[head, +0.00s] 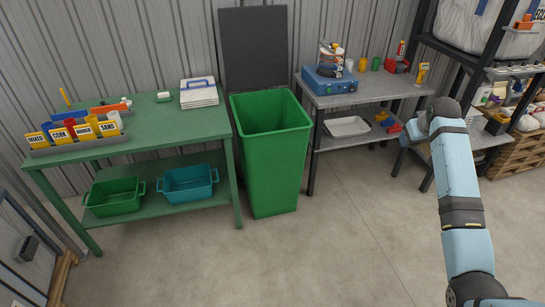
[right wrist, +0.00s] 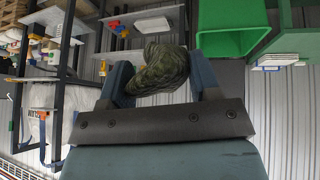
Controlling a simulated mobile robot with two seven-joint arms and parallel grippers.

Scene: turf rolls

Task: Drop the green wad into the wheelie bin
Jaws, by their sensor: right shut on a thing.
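The wheelie bin (head: 272,160) is green and stands upright between the two benches, its dark lid (head: 253,48) swung up against the wall and its mouth open. It also shows at the top right of the right wrist view (right wrist: 228,42). My right gripper (right wrist: 161,72) is shut on the dark green, crumpled wad (right wrist: 162,68), which sits between its two fingers. In the head view my right arm reaches in from the right. Its hand is by the grey bench, to the right of the bin and apart from it; the wad cannot be made out there. My left gripper is not in view.
The grey bench (head: 375,92) carries a blue device (head: 330,80). Dark shelving (head: 462,50) stands at right. The floor before the bin is clear.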

